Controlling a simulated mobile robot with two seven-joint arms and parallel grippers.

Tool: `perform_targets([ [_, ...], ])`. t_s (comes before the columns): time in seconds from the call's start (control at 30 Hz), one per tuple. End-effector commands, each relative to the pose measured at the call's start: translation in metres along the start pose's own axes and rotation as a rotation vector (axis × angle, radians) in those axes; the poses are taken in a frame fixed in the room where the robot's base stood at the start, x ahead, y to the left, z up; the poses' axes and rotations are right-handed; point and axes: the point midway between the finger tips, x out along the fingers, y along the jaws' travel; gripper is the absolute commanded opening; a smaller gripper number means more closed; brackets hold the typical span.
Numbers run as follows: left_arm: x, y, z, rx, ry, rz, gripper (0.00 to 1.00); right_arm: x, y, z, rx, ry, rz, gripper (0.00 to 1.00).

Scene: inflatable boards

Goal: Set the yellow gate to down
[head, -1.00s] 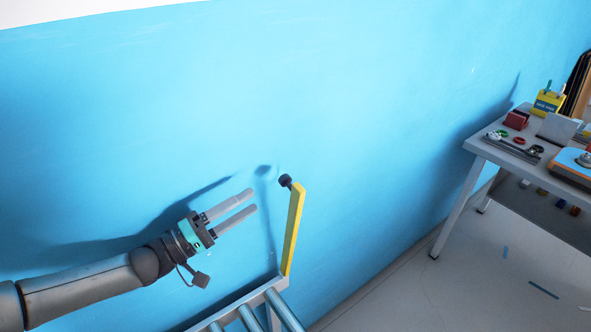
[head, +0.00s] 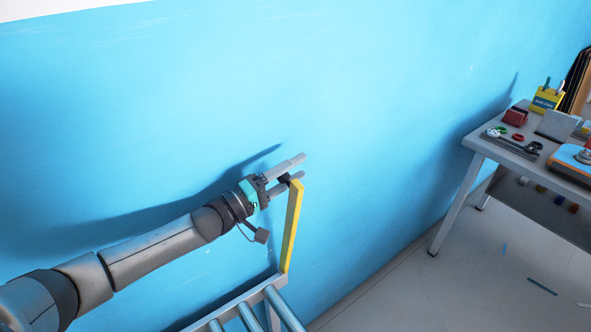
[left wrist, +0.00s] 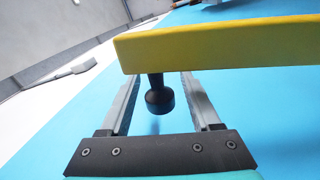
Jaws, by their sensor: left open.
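The yellow gate (head: 291,228) stands upright, tilted slightly, at the end of a metal roller frame (head: 236,297). A dark knob (head: 284,179) sticks out near its top. My left gripper (head: 294,174) is open, with its fingers on either side of the knob. In the left wrist view the yellow gate (left wrist: 220,45) crosses the fingertips. There the black knob (left wrist: 159,97) hangs between the two open fingers (left wrist: 160,95), and I see a gap on each side. My right gripper is in neither view.
A blue wall (head: 330,90) runs behind the gate. A grey table (head: 480,146) with a yellow holder (head: 546,100) and small items stands at the right. The floor (head: 450,280) between the roller frame and the table is mostly clear.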

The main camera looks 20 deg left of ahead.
Motion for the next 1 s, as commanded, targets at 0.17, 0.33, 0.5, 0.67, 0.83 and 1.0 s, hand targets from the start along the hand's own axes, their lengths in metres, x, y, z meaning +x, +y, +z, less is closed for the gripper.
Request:
perform_targets([
  [0.17, 0.0054, -0.0003, -0.0001, 0.001, 0.0, -0.001, 0.64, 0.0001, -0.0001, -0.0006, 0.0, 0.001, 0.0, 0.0],
  [0.33, 0.0054, -0.0003, 0.0, 0.001, 0.0, -0.001, 0.64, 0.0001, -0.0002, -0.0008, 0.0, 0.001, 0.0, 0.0],
  [0.5, 0.0052, -0.0003, 0.0, 0.001, 0.0, -0.001, 0.5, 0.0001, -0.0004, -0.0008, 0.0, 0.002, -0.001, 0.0],
  [0.67, 0.0051, -0.0002, 0.0, 0.001, 0.0, -0.001, 0.32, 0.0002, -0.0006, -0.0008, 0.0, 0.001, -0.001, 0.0],
  [0.83, 0.0049, -0.0003, 0.0, 0.001, 0.0, -0.001, 0.13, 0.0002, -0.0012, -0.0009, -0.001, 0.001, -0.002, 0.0],
  [1.0, 0.0049, -0.0004, 0.0, 0.001, 0.0, -0.002, 0.0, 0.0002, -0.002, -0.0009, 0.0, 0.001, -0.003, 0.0],
])
